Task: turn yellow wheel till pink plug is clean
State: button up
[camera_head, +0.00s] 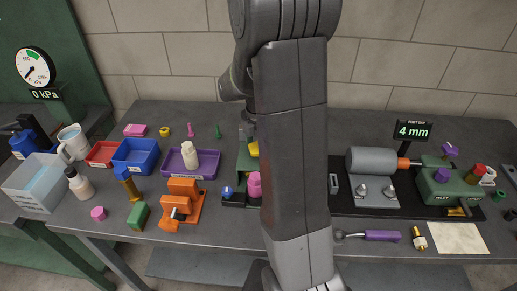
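A small yellow part (253,148), perhaps the yellow wheel, shows at the left edge of my arm, on a green machine (244,164). Most of it is hidden by the arm. A pink piece (254,185), perhaps the pink plug, stands at the front of this machine, partly covered by my arm. I cannot tell whether it is clean. A dark grey part just above the yellow part may belong to my gripper. The fingers are hidden behind my arm, so neither their opening nor contact with the wheel shows.
A purple tray (173,168) with a white bottle, a blue bin (134,163) and an orange clamp (182,202) are left of the machine. At right are a grey cylinder (371,161), a green block (449,186) and a purple-handled tool (383,236). A clear tub (31,197) is far left.

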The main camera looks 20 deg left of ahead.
jog(key=c, duration=1)
jog(key=m, duration=0.8)
jog(key=shift+m, duration=0.3)
jog(key=m, duration=0.8)
jog(key=shift+m, duration=0.3)
jog(key=o, duration=1)
